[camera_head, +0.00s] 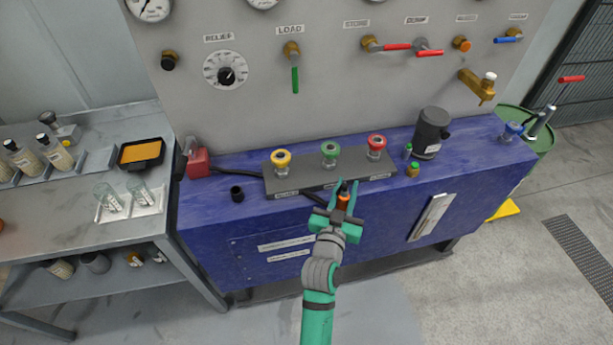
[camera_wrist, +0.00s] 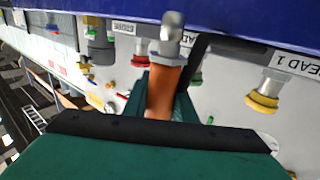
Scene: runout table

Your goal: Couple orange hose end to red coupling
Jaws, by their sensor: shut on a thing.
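My teal gripper (camera_head: 343,190) is shut on the orange hose end (camera_head: 343,198), in front of the coupling block. In the wrist view the orange hose end (camera_wrist: 164,90) sits between the teal jaws, with its metal tip pointing away from the gripper. The red coupling (camera_head: 376,141) stands on the grey block (camera_head: 318,178), above and right of the gripper in the head view. The hose end is apart from it.
A green coupling (camera_head: 330,148) and a yellow coupling (camera_head: 281,157) stand left of the red one. A dark grey cylinder (camera_head: 431,130) and a small green-capped fitting (camera_head: 412,170) stand to the right. The gauge panel (camera_head: 250,90) rises behind. A side table (camera_head: 90,217) is at left.

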